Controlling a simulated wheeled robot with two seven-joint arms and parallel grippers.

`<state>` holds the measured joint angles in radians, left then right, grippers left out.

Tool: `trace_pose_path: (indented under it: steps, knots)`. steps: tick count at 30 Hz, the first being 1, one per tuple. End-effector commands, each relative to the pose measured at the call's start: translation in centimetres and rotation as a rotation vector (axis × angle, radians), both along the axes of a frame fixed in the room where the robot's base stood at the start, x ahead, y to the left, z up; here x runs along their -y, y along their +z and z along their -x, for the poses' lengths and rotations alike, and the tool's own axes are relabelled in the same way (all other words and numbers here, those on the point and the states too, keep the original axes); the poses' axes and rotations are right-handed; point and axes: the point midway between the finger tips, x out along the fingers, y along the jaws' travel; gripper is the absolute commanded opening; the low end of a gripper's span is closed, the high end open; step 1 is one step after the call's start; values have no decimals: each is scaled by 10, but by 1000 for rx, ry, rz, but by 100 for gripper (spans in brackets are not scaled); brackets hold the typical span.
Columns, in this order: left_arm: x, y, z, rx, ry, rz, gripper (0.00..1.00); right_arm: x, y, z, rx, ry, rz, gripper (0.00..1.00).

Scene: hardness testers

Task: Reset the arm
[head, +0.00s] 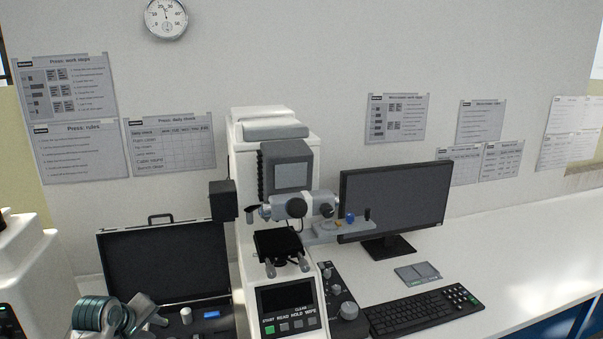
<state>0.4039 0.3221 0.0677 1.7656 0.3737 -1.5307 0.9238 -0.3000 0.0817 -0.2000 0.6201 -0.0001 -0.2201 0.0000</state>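My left gripper (146,312) shows at the bottom left, low in front of the open black case. Its grey and teal wrist parts are cut by the lower edge of the picture. The fingers are small and partly hidden, so I cannot tell whether they are open or shut. No held object can be made out. My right arm and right gripper are not in view.
A white hardness tester (247,200) stands in the centre, right of my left gripper. The open case (165,258) is behind the gripper. A monitor (393,207) and keyboard (423,310) are at right. Another white machine (28,265) stands at far left. The far-right worktop (530,240) is clear.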

Motion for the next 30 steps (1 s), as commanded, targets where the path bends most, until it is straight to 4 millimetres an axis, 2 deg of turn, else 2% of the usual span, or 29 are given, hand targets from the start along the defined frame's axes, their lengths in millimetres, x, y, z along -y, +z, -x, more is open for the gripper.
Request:
trace_pose_path:
  steps: [1, 6, 12, 15, 21, 24, 30]
  knots:
    - [11, -22, 21, -23, -46, -37, 27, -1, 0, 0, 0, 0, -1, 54]
    - [42, -77, 89, -84, -213, -169, 27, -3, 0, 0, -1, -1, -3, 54]
    - [77, -123, 177, -146, -413, -296, 27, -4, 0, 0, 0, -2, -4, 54]
    - [93, -138, 222, -172, -514, -349, 27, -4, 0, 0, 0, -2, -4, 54]
    - [121, -154, 310, -218, -700, -432, 27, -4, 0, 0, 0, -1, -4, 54]
    - [130, -155, 341, -231, -766, -459, 27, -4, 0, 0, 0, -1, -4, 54]
    - [140, -152, 382, -249, -853, -491, 27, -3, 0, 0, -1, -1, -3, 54]
